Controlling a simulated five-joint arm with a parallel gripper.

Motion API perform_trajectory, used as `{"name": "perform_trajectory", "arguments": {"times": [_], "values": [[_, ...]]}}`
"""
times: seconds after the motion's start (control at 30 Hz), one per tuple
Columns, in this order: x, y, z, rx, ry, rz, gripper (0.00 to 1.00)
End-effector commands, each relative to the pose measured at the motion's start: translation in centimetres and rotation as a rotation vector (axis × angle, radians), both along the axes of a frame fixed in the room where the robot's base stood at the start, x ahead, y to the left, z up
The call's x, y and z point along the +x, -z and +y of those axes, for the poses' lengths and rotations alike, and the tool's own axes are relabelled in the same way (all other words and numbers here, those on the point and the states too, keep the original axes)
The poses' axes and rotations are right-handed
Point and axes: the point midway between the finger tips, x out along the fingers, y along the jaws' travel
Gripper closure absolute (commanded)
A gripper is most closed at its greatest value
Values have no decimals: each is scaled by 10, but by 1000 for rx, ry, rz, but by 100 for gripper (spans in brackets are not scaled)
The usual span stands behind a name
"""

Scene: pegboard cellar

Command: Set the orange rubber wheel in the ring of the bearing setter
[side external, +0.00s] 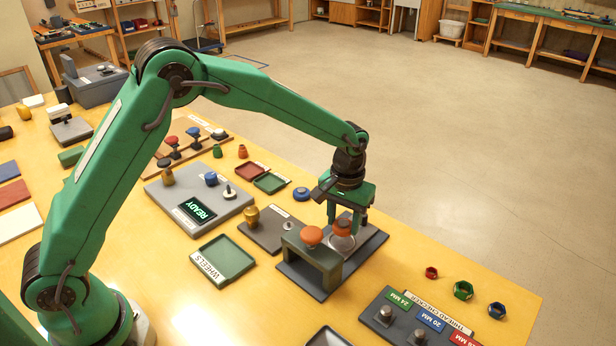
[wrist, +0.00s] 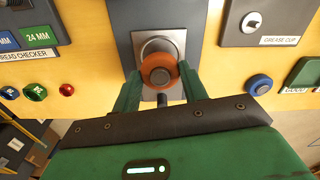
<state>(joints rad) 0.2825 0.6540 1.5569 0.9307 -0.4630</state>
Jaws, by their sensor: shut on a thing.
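My gripper (side external: 347,214) points down over the bearing setter's dark base and is shut on the orange wheel (side external: 343,225). In the wrist view the orange wheel (wrist: 146,70), with its grey hub, sits between the two green fingers of my gripper (wrist: 159,72). The setter's silver ring (side external: 341,243) lies just below the wheel in the side view. In the wrist view the ring (wrist: 159,43) shows beyond the wheel, which overlaps its near part. I cannot tell whether the wheel touches the ring. The bearing setter's grey bridge (side external: 325,262) with an orange knob stands beside them.
A blue wheel (side external: 302,194) lies behind the setter. The green WHEELS tray (side external: 224,257) is empty at left. A grease cup plate (side external: 268,231) is close to the setter's left. The thread checker (side external: 414,318) and several coloured nuts are at front right.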

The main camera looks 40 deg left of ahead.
Motion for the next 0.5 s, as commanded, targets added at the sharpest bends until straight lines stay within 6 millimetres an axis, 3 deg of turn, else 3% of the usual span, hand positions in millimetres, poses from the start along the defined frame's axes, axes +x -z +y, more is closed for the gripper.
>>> {"name": "perform_trajectory", "arguments": {"times": [0.5], "values": [[0,26,0,0,0,0,80]]}}
